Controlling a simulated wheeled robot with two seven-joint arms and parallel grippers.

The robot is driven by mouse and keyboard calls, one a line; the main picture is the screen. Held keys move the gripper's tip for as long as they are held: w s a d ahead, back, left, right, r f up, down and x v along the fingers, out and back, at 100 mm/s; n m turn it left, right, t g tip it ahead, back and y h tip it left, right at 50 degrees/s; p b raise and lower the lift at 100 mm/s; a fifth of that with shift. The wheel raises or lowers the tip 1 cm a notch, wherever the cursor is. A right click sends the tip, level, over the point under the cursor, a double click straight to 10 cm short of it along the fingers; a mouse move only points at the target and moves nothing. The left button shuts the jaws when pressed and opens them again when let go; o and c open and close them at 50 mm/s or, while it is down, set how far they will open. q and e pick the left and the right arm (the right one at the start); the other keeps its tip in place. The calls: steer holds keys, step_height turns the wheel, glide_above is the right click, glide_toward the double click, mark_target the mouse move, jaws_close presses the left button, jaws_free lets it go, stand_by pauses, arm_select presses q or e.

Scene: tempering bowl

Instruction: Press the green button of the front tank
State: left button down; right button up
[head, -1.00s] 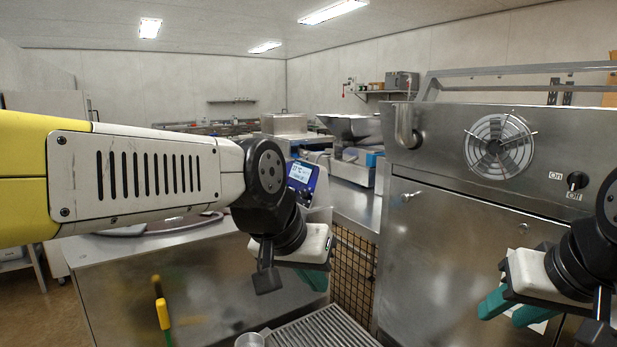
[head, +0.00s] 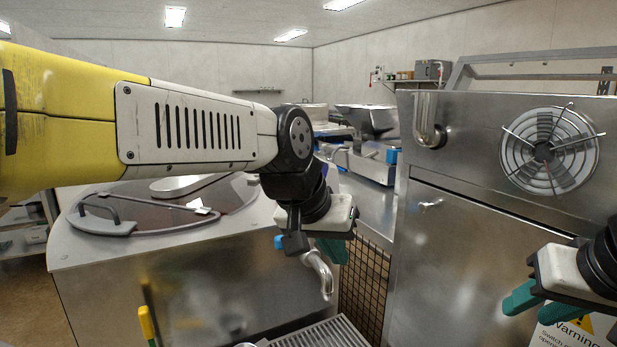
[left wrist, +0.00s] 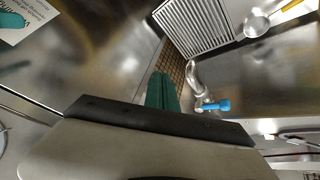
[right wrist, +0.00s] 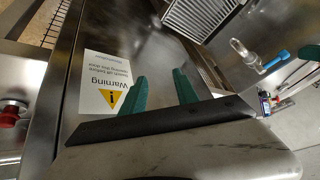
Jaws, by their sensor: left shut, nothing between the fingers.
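The front tank (head: 90,285) is a steel box at the left of the head view, with a round dark lid and a metal spout (head: 320,274). No green button can be made out in any view; my left arm covers part of the tank top. My left gripper (head: 335,250) is shut and empty, above and beside the spout. Its green fingers (left wrist: 162,92) are together in the left wrist view, near the spout (left wrist: 194,78) with its blue handle. My right gripper (head: 522,298) is open and empty in front of the steel cabinet; its fingers (right wrist: 160,90) are apart in the right wrist view.
A steel cabinet (head: 480,235) with a fan stands at the right, bearing a warning sign (head: 575,330). A grated drain (head: 320,335) lies low between it and the tank. A yellow handle (head: 147,322) rises before the tank. A red knob (right wrist: 12,113) shows in the right wrist view.

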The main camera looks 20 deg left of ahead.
arm_select(q)
steer(key=w+a+r+n, duration=0.2)
steer(key=w+a+r, duration=0.25)
steer(key=w, duration=0.25)
steer(key=w+a+r+n+y, duration=0.1)
steer(key=w+a+r, duration=0.2)
steer(key=w+a, duration=0.35)
steer(key=w+a+r+n, duration=0.2)
steer(key=w+a+r, duration=0.15)
steer(key=w, duration=0.55)
steer(key=w+a+f+n, duration=0.1)
steer(key=w+a+n, duration=0.1)
steer(key=w+a, duration=0.4)
steer(key=w+a+f+n+y, duration=0.1)
steer(key=w+a, duration=0.6)
steer(key=a, duration=0.7)
steer(key=shift+f+n, duration=0.6)
steer(key=shift+n, duration=0.1)
steer(key=shift+a, duration=0.1)
steer(key=x, duration=0.9)
steer(key=shift+f, duration=0.25)
steer(key=shift+w+d+f, duration=0.4)
steer(key=shift+w, duration=0.2)
steer(key=shift+w+d+f, duration=0.45)
steer(key=shift+w, duration=0.15)
steer(key=shift+w+d+f, duration=0.2)
steer(key=shift+w+d, duration=0.1)
steer(key=shift+w, duration=0.05)
